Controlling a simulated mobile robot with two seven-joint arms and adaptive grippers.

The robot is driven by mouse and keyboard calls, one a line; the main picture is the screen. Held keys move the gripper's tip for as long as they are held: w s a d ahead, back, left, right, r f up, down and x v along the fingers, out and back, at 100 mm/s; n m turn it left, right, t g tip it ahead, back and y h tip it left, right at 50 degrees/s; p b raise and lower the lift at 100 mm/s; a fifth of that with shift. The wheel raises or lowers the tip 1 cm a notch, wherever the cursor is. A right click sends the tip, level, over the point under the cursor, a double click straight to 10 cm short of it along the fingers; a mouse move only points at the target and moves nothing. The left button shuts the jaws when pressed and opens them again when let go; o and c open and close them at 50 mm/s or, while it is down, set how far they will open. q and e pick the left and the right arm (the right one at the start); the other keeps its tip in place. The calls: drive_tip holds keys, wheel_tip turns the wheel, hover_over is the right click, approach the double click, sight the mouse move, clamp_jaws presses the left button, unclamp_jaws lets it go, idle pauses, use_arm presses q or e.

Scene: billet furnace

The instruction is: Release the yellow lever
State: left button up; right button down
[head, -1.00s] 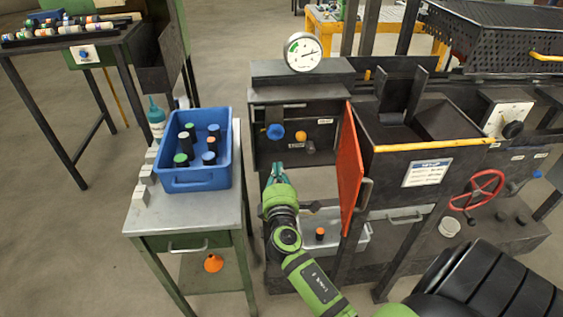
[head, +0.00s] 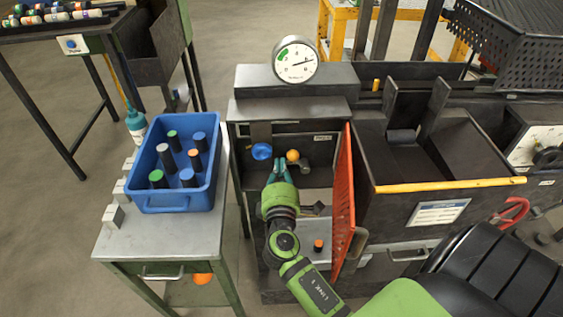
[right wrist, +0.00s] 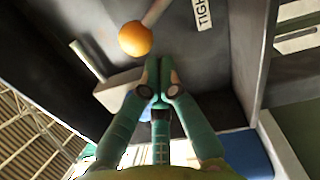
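The yellow lever's round orange-yellow knob (head: 292,156) shows in the head view inside the furnace front recess, just right of a blue ball knob (head: 262,151). In the right wrist view the yellow knob (right wrist: 135,39) is at the upper left, with its rod running up to the right. My right gripper (head: 280,166) is just below and left of the knob in the head view. In the right wrist view its fingertips (right wrist: 159,66) are together with nothing between them, apart from the knob. My left gripper is not in view.
An orange-red door (head: 344,205) stands open right of my right arm. A pressure gauge (head: 295,60) sits above the recess. A blue bin (head: 176,200) with several cylinders stands on the metal table at left. A grey block (right wrist: 120,88) lies left of the fingertips.

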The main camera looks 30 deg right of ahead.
drive_tip(key=shift+w+a, duration=0.1)
drive_tip(key=shift+a, duration=0.1)
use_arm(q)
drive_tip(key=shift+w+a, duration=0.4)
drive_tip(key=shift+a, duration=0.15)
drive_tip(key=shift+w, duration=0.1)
use_arm(e)
drive_tip(key=shift+r+m, duration=0.15)
drive_tip(key=shift+m, duration=0.15)
